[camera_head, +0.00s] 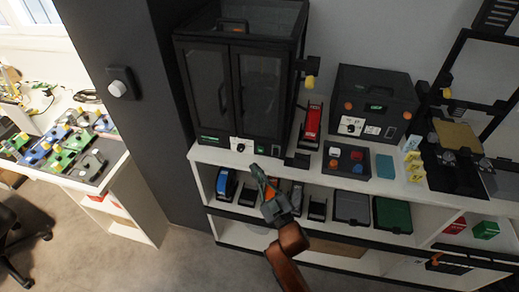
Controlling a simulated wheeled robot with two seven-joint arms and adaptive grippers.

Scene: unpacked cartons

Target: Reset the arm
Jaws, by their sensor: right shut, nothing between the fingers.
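My right gripper (262,178) is in the middle of the head view, on a brown arm that comes up from the bottom edge. Its fingers are shut with nothing between them. It is in front of the white shelf unit (205,157), just below the black cabinet with glass doors (210,95) in the picture. It hides part of the shelf behind it. My left gripper does not show.
A black box with orange knobs (375,100), a red device (313,122) and a button panel (345,160) stand on the shelf top. A white table (115,160) with several devices is at left. Open floor lies between.

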